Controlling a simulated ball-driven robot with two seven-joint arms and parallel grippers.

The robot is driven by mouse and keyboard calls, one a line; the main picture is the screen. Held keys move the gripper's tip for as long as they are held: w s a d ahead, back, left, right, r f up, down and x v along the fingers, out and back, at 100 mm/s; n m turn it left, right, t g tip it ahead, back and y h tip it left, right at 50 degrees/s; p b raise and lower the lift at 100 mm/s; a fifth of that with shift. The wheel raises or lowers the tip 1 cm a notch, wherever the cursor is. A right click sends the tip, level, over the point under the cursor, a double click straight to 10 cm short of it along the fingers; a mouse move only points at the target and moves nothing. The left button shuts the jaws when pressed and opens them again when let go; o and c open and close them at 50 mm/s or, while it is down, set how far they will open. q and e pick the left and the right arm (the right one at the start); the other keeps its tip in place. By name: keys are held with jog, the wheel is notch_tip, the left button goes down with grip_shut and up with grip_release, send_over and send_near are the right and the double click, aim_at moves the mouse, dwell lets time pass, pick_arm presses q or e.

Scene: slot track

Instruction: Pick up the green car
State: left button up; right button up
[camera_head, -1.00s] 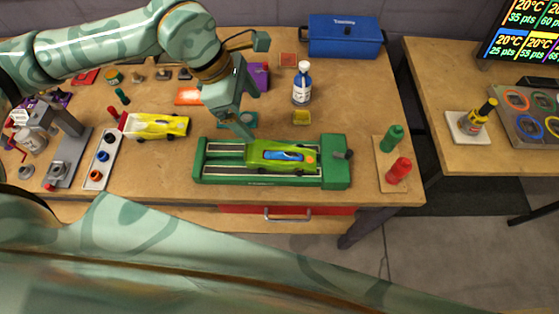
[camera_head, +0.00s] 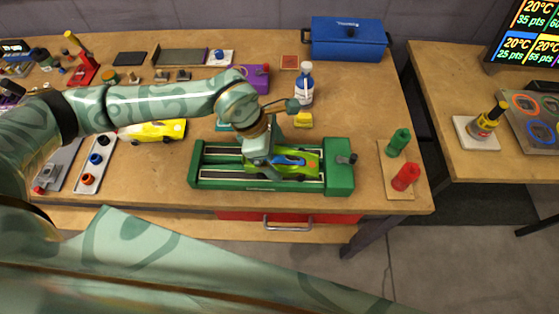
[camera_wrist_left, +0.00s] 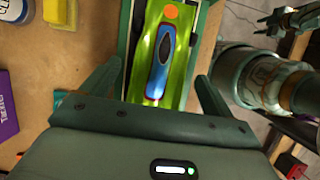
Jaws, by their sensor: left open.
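The green car (camera_head: 294,162) is lime green with a blue and red middle piece and an orange spot. It sits on the dark green slotted fixture (camera_head: 340,181). In the left wrist view the car (camera_wrist_left: 177,62) lies between the finger lines. My left gripper (camera_head: 272,160) is over the rear part of the car and hides some of it. In the left wrist view its fingers (camera_wrist_left: 157,80) are spread, one on each side of the car, with nothing held. I cannot tell whether they touch its sides. Teal arm parts at the wrist view's right are mine; the right gripper's jaws are unclear.
A yellow car (camera_head: 155,131) stands left of the fixture. A white and blue bottle (camera_head: 305,87) and a yellow block (camera_head: 303,120) are behind it. A blue toolbox (camera_head: 347,40) is at the back.

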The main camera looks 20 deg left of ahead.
pick_arm(q)
jog(key=shift+x, duration=1.2)
jog(key=c, duration=1.2)
jog(key=shift+c, duration=0.3)
jog(key=shift+w+r, duration=0.1)
jog(key=shift+r, duration=0.05)
